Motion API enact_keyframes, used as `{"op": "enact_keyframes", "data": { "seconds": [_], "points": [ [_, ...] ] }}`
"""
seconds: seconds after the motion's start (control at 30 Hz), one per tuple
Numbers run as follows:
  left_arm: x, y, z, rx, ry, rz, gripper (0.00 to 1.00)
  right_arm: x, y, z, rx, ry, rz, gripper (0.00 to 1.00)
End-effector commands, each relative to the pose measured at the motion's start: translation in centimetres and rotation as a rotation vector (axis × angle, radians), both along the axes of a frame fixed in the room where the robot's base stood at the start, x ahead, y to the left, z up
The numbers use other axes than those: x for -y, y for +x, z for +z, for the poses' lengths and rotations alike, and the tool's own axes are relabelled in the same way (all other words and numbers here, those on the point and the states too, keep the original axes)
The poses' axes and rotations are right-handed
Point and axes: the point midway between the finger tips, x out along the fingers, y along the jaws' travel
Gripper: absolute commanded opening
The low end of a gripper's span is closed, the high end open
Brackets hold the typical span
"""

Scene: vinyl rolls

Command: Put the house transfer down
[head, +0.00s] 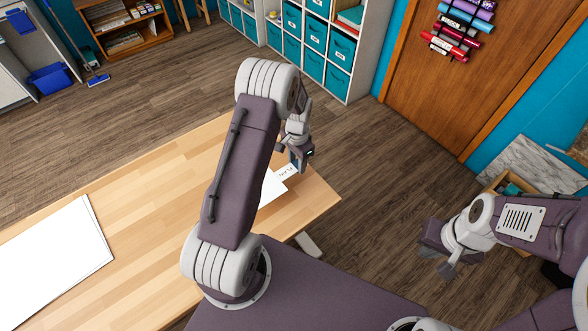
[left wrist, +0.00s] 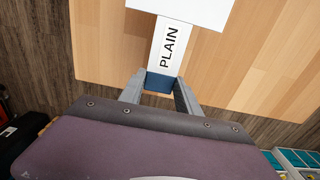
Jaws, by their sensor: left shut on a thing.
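My left gripper (head: 298,164) is over the right end of the wooden table. In the left wrist view its fingers (left wrist: 158,90) are shut on the blue end (left wrist: 159,82) of a white tab (left wrist: 170,46) marked "PLAIN". The tab leads to a white sheet (left wrist: 196,8), which is cut off at the top of that view. In the head view the sheet (head: 270,188) shows partly behind my left arm, over the table's right corner. I see no house picture on it. I cannot tell whether it touches the table. My right gripper (head: 438,262) is open and empty, off the table.
A large white sheet (head: 48,266) lies on the left of the wooden table (head: 150,185). The tabletop between it and my left arm is bare. A shelf with teal bins (head: 315,38), a door with vinyl rolls (head: 455,35) and a floor crate (head: 497,183) stand beyond.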

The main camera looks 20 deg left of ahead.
Motion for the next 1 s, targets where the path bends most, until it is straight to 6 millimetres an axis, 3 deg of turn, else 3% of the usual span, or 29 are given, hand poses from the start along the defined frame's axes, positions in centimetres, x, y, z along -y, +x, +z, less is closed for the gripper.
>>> {"op": "enact_keyframes", "data": {
  "seconds": [0.2, 0.43, 0.8, 0.83, 0.9, 1.0],
  "points": [
    [-0.4, -0.8, -0.7, 0.000, 0.000, 0.000, 0.01, 0.0, 0.0, 0.1, 0.000, 0.000, 0.000, 0.00],
    [-0.4, -0.7, -4.3, -0.001, 0.000, 0.000, 0.01, 0.0, 0.0, 0.5, 0.000, 0.000, 0.000, 0.00],
    [-0.4, -0.7, -5.0, 0.000, 0.000, 0.000, 0.01, 0.0, 0.0, 0.1, 0.000, 0.000, 0.000, 0.00],
    [-0.4, -0.7, -4.9, 0.000, 0.000, 0.000, 0.42, 0.0, 0.0, 0.1, 0.000, 0.000, 0.000, 0.00],
    [-0.4, -0.7, -4.8, 0.000, 0.000, 0.000, 0.61, 0.0, 0.0, 0.2, 0.000, 0.000, 0.000, 0.00],
    [-0.4, -0.7, -4.8, 0.000, 0.000, 0.000, 0.61, 0.0, 0.0, 0.2, 0.000, 0.000, 0.000, 0.00]
  ]
}}
